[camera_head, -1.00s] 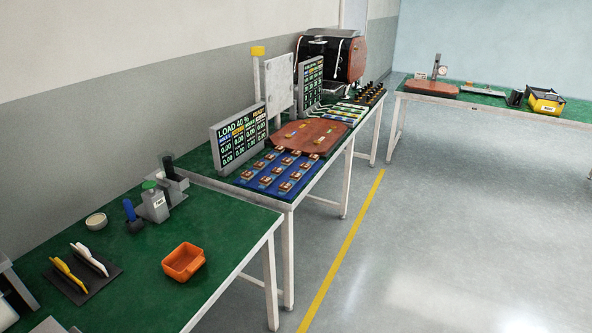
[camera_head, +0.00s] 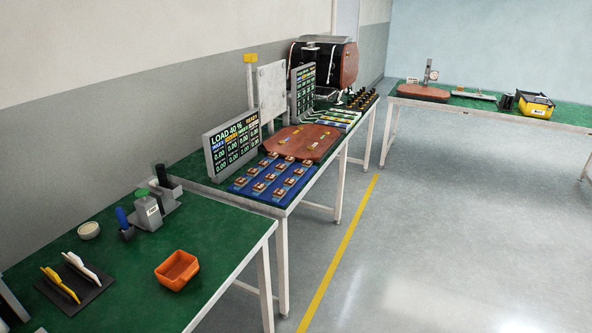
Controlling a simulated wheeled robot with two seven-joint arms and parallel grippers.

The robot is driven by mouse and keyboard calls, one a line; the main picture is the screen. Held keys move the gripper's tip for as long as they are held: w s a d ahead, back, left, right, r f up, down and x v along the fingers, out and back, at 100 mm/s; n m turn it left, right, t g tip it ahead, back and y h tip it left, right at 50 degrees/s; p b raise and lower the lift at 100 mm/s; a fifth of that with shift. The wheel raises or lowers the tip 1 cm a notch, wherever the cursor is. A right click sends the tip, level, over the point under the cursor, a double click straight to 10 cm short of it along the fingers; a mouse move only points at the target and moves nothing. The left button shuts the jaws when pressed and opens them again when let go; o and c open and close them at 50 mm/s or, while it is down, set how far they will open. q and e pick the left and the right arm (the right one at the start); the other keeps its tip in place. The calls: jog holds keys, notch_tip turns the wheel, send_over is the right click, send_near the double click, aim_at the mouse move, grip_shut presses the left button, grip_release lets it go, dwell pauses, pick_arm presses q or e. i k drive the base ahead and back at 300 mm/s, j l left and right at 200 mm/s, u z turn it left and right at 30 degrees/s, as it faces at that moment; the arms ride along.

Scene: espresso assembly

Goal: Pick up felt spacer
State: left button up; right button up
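I cannot make out a felt spacer for certain in the head view; the small parts are too small to tell apart. Several small brown and pale pieces sit in rows on a blue tray (camera_head: 240,187) on the middle green table. A brown board (camera_head: 325,148) behind it carries a few small coloured pieces. Neither of my grippers shows in the view.
The near green table (camera_head: 222,232) holds an orange bin (camera_head: 177,270), a black mat (camera_head: 92,292) with yellow and white tools, and a round pale dish (camera_head: 89,230). A display (camera_head: 233,143) and a coffee machine (camera_head: 347,63) stand behind. Open floor (camera_head: 440,220) lies right.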

aim_at(298, 172)
jog(key=i+l, duration=0.25)
jog(key=i, duration=0.15)
jog(key=i+l, duration=0.3)
jog(key=i, duration=0.15)
jog(key=i+l, duration=0.25)
jog(key=i, duration=0.15)
